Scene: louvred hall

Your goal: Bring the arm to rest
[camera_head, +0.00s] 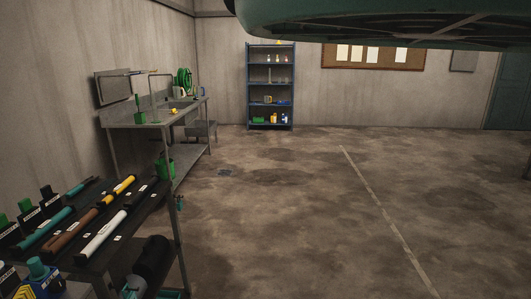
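My arm and my gripper are not in this view, so I cannot see the arm's pose or whether the gripper holds anything. The task names no other object.
At the near left, a dark workbench (150,205) bears several coloured tubes. Beyond it stand a metal sink table (150,125) and a blue shelf unit (271,85). A large green body (400,22) hangs overhead at upper right. The floor (300,220) in the middle is clear.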

